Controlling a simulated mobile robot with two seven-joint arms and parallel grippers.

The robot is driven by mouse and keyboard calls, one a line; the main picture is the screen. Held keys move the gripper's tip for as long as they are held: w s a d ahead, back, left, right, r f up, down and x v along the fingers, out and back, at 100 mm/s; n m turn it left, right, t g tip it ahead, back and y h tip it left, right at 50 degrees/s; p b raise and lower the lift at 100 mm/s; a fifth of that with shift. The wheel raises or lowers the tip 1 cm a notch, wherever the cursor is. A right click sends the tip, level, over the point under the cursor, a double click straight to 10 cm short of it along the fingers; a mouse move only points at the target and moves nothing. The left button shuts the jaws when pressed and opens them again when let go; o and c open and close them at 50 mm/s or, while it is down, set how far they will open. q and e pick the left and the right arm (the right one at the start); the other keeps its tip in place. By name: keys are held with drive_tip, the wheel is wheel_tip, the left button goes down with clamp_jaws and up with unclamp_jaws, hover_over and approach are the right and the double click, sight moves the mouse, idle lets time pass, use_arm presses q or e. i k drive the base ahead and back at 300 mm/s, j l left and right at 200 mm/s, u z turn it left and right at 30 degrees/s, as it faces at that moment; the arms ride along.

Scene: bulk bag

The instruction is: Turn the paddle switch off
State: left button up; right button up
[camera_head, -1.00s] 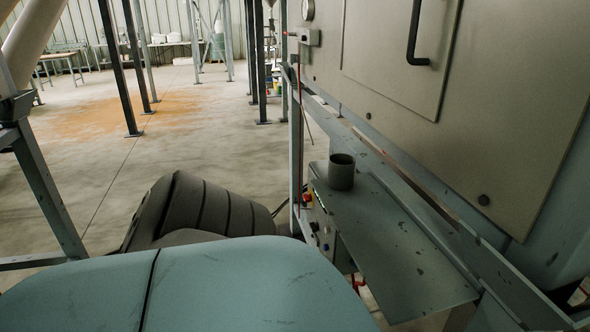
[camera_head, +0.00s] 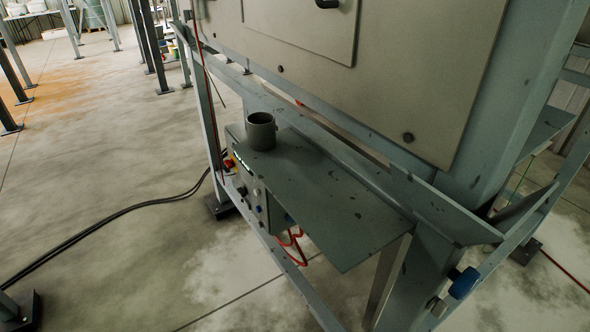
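A control box (camera_head: 257,200) hangs under a grey shelf (camera_head: 330,196) on the steel frame. It has several small knobs or buttons and a red and yellow switch (camera_head: 230,163) at its far left corner. A blue part with a dark body (camera_head: 463,283) is fixed to the frame's leg at the lower right. I cannot tell for sure which of these is the paddle switch, or its position. Neither of my grippers is in view.
A dark cup (camera_head: 261,131) stands on the shelf. A large beige panelled cabinet (camera_head: 390,70) is above it. Black cables (camera_head: 115,218) cross the floor at left, and a red hose (camera_head: 294,246) hangs below the box. The concrete floor at left is mostly clear.

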sight(242, 191)
drive_tip(key=u, duration=0.4)
drive_tip(key=i+j+z, duration=0.15)
drive_tip(key=j+z, duration=0.25)
drive_tip(key=i+j+z, duration=0.1)
drive_tip(key=j+z, duration=0.25)
drive_tip(key=i+j+z, duration=0.15)
drive_tip(key=j, duration=0.4)
drive_tip(key=j+z, duration=0.1)
drive_tip(key=j, duration=0.45)
drive_tip(key=i+j, duration=0.1)
drive_tip(key=j, duration=1.15)
drive_tip(key=i+j+z, duration=0.1)
drive_tip(key=j, duration=1.15)
drive_tip(key=i+j, duration=0.1)
drive_tip(key=j, duration=1.15)
drive_tip(key=i+l+z, duration=0.05)
